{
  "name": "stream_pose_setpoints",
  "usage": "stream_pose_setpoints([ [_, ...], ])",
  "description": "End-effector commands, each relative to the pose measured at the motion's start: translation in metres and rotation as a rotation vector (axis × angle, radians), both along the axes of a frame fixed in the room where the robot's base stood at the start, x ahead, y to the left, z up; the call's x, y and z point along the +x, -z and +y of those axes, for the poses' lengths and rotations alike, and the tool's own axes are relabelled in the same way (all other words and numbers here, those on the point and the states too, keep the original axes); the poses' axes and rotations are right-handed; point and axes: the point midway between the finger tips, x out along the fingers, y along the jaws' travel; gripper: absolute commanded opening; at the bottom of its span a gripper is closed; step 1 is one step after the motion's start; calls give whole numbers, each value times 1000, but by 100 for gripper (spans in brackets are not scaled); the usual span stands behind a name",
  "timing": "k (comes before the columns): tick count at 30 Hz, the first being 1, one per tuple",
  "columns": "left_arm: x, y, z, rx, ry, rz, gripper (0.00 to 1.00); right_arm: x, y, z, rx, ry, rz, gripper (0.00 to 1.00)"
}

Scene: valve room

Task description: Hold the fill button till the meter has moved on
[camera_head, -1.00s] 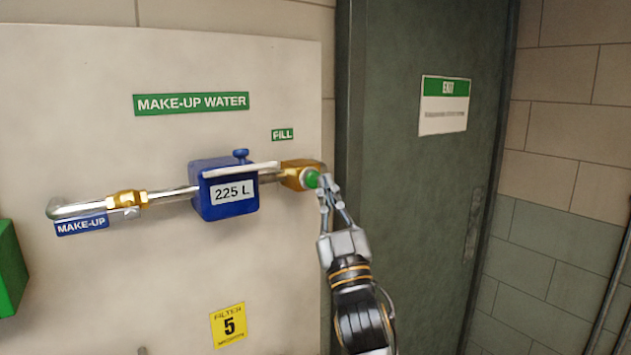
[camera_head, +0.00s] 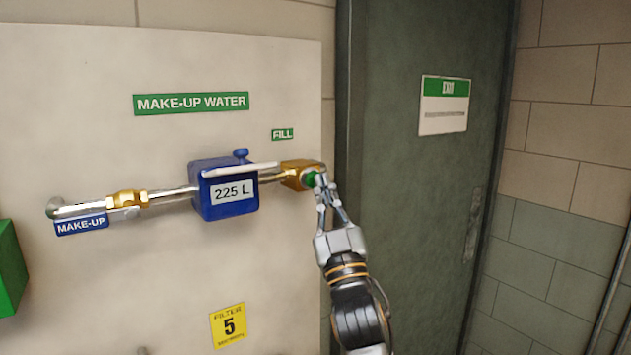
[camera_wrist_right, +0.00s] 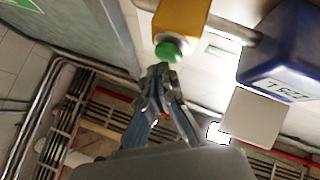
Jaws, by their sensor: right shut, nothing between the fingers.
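The green fill button (camera_head: 310,179) sits on the end of a brass block (camera_head: 299,170) under the FILL label (camera_head: 283,134). The blue meter (camera_head: 225,188) to its left reads 225 L. My right gripper (camera_head: 321,180) is shut and empty, with its fingertips at the button in the head view. In the right wrist view the green button (camera_wrist_right: 168,51) shows just beyond the fingertips (camera_wrist_right: 158,72); I cannot tell whether they touch it. The meter (camera_wrist_right: 280,55) is at the upper right there. My left gripper is not in view.
A brass fitting (camera_head: 127,199) and pipe run left from the meter to the MAKE-UP label (camera_head: 81,225). A green box (camera_head: 10,268) is at the left edge. A dark door (camera_head: 420,190) with an exit sign (camera_head: 444,104) stands to the right.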

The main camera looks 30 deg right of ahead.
Motion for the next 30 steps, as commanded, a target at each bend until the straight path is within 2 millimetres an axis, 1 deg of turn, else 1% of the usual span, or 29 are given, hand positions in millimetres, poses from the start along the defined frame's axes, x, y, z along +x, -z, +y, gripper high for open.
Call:
stream_pose_setpoints([
  [30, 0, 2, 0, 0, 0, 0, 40, 12, 0, 1, 0, 0, 1, 0],
])
